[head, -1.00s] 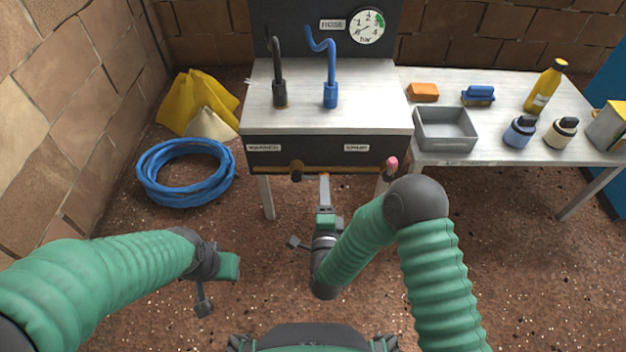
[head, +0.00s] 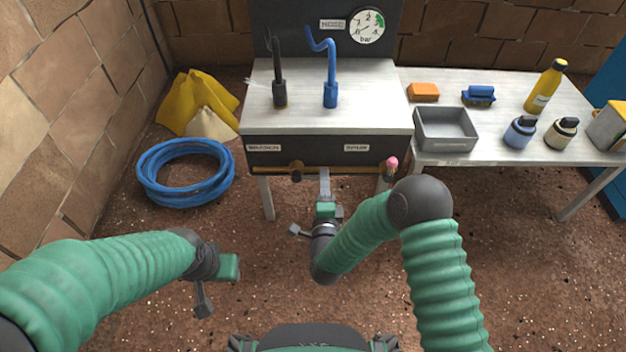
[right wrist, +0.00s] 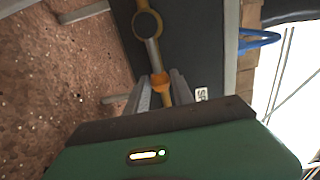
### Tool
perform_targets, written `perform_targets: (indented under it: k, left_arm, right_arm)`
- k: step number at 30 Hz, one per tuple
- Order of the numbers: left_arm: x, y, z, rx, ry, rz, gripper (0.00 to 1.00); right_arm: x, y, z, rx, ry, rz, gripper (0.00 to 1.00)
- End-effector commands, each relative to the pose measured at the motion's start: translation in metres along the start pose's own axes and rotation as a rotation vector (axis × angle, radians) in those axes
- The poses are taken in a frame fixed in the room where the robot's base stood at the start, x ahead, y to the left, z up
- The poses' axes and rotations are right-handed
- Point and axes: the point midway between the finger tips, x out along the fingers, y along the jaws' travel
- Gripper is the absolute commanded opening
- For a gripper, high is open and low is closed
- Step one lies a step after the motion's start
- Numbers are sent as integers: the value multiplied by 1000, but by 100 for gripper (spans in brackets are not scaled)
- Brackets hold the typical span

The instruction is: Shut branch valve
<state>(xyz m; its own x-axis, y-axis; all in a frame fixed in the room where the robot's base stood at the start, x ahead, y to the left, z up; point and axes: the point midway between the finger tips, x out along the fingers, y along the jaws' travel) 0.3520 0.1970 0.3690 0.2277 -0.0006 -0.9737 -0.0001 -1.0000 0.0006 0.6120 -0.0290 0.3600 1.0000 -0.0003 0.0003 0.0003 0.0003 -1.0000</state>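A brass-coloured pipe (head: 345,170) runs along the bench's front, below two white labels. A dark round valve part (head: 297,168) sits on it at the left, and a pink-tipped handle (head: 391,164) at the right. My right gripper (head: 325,178) reaches the pipe between them. In the right wrist view its two grey fingers (right wrist: 161,92) stand apart on either side of an orange fitting (right wrist: 160,83); contact is unclear. A round brass valve body (right wrist: 147,24) shows beyond. My left gripper (head: 222,280) hangs low at the left, clear of the bench; its fingertips are hard to make out.
A black hose (head: 279,90) and a blue hose (head: 330,90) stand on the bench top under a gauge (head: 367,25). A side table at right holds a grey tray (head: 446,130) and bottles. A blue hose coil (head: 185,172) lies on the floor at left.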

Motion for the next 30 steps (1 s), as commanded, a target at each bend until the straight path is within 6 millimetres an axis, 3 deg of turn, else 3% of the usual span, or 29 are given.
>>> perform_targets:
  k: [4,13,21,30]
  left_arm:
    - [0,0,0,0,0,0,36]
    - [-5,0,-1,0,0,0,36]
    - [-29,0,-7,0,0,0,36]
    - [-28,0,-7,0,0,0,36]
  right_arm:
    - [0,0,0,0,0,0,6]
    - [0,-4,1,-25,-1,0,6]
    - [0,-22,3,-242,-2,0,6]
    - [0,-20,4,-272,-2,-1,6]
